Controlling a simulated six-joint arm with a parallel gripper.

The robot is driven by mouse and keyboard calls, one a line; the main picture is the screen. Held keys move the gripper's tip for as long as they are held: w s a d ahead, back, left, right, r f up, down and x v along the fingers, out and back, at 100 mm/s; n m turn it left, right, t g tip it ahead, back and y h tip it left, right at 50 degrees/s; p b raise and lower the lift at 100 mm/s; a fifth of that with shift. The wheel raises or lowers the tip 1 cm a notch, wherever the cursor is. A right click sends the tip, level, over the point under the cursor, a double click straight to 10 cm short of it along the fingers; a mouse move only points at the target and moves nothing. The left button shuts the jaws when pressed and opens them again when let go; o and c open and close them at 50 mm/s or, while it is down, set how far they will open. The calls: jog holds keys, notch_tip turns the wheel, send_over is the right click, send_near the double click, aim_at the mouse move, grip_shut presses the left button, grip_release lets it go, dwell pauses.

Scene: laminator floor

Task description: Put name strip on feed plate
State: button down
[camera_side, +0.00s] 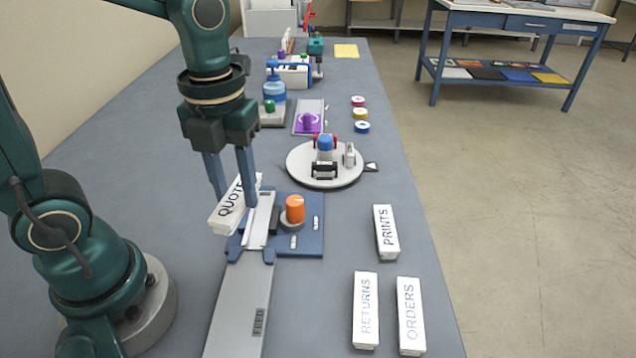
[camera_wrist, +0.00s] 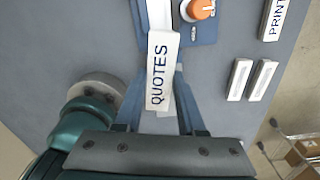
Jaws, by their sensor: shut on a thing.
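My gripper (camera_side: 236,198) is shut on the white QUOTES name strip (camera_side: 229,212), which sits between its fingers and slants in the side view. In the wrist view the QUOTES strip (camera_wrist: 160,78) has its lettering facing the camera. The feed plate (camera_side: 238,305) is a long grey plate marked FEED, running towards the front from the blue laminator base (camera_side: 300,226). The strip is near the plate's far end, by the laminator. I cannot tell whether it touches anything. In the wrist view the strip and my gripper hide much of the plate.
An orange knob (camera_side: 295,208) stands on the laminator. PRINTS (camera_side: 385,232), RETURNS (camera_side: 365,310) and ORDERS (camera_side: 410,315) strips lie on the right of the bench. A round grey turntable (camera_side: 300,174) with parts stands behind. Bench is bare between the plate and the strips.

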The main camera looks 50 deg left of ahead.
jog(key=s+a+r+n, duration=0.1)
jog(key=s+a, duration=0.3)
jog(key=n, duration=0.1)
send_over(244, 296)
notch_tip(244, 296, down, 6)
jog(key=shift+s+f, duration=0.1)
jog(key=shift+f, duration=2.15)
jog(key=c, duration=0.5)
grip_release()
jog(key=shift+f, duration=0.1)
